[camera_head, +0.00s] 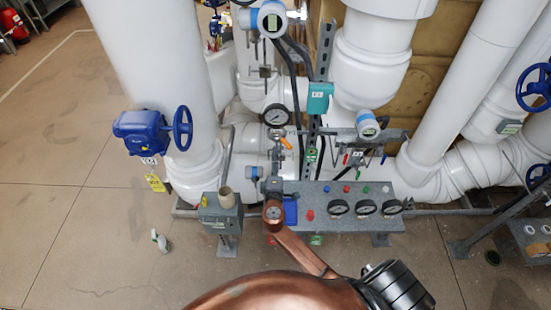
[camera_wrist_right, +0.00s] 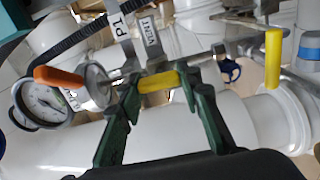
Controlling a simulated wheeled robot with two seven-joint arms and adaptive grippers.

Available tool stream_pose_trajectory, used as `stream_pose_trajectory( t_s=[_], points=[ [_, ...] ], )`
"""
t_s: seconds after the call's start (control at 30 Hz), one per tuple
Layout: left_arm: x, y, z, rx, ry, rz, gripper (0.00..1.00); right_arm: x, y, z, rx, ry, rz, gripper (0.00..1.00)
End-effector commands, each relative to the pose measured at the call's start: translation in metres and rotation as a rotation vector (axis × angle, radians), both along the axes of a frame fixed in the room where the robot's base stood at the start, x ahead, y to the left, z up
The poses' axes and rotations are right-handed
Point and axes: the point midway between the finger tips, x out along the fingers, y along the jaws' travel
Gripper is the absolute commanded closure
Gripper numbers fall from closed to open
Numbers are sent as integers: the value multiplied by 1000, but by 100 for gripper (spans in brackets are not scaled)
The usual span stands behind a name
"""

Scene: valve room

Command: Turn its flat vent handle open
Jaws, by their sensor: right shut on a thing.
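The flat vent handle, a yellow lever (camera_wrist_right: 158,83), shows in the right wrist view just below a tag reading VENT (camera_wrist_right: 150,32). My right gripper (camera_wrist_right: 162,90) has its green fingers on either side of this lever and is shut on it. In the head view my right gripper (camera_head: 272,185) reaches up to the small valve piping at the centre, and the yellow lever is hidden or too small to make out there. My left gripper is in neither view.
An orange handle (camera_wrist_right: 58,77) and a pressure gauge (camera_wrist_right: 43,104) sit left of the lever in the wrist view. A second yellow handle (camera_wrist_right: 273,58) hangs at right. In the head view, a grey panel with gauges (camera_head: 330,190) and large white pipes (camera_head: 160,60) crowd the space.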

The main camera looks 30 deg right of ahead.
Motion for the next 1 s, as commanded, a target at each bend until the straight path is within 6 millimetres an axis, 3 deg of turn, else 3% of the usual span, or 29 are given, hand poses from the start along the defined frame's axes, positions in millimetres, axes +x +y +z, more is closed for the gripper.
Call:
stream_pose_trajectory(
  t_s=[0.6, 0.63, 0.87, 1.0],
  points=[
    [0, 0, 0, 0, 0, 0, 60, 0, 0, -2, -35, 24, 0, 92],
    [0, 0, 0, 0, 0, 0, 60, 0, 0, -2, -35, 24, 0, 66],
    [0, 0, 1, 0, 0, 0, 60, 0, 0, -1, -34, 22, 0, 50],
    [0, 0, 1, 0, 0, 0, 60, 0, 0, -1, -34, 22, 0, 49]
  ],
)
